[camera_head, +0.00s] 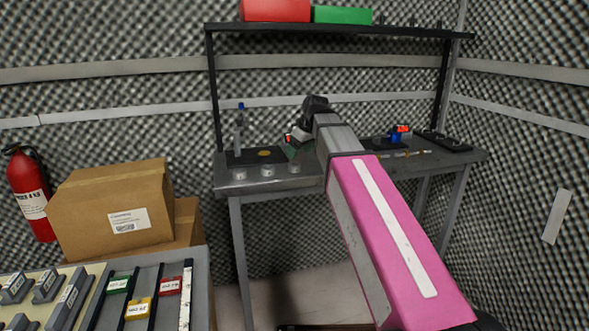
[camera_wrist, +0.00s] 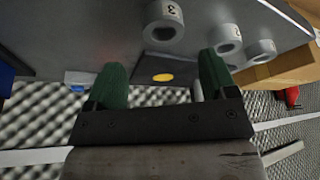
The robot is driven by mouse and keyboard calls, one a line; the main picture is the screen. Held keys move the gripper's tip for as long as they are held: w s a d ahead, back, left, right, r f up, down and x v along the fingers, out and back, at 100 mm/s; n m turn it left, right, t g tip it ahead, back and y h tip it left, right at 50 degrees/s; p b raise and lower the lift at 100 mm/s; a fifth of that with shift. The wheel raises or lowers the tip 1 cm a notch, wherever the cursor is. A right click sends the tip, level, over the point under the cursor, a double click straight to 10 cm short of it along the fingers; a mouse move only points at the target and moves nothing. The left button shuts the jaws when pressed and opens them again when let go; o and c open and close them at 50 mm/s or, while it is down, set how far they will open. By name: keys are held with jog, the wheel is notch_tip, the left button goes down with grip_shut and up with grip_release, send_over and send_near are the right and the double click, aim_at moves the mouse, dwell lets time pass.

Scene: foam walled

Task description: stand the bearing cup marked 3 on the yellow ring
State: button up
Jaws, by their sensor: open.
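Three grey cups stand in a row along the front edge of the grey workbench. In the wrist view the nearest cup (camera_wrist: 163,22) shows a 3; it appears to be the rightmost cup in the head view (camera_head: 294,168). The marks on the middle cup (camera_wrist: 228,40) and the far cup (camera_wrist: 262,51) are too small to read surely. The yellow ring (camera_wrist: 163,77) lies flat on a dark mat behind the cups, bare, and shows in the head view (camera_head: 264,153). My gripper (camera_wrist: 162,62) is open and empty, its green fingers above the bench, apart from the cups.
A slim upright stand with a blue top (camera_head: 240,130) rises at the mat's left. A blue and red item (camera_head: 398,134) and a dark tray (camera_head: 442,140) lie at the bench's right. A shelf (camera_head: 340,30) spans above. Cardboard boxes (camera_head: 112,208) stand left of the bench.

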aim_at(295, 167)
jog(key=shift+s+x, duration=0.15)
jog(key=shift+x, duration=1.35)
jog(key=shift+s+x, duration=0.1)
jog(key=shift+x, duration=1.4)
jog(key=shift+a, duration=0.1)
jog(key=c, duration=1.1)
jog(key=shift+r, duration=0.15)
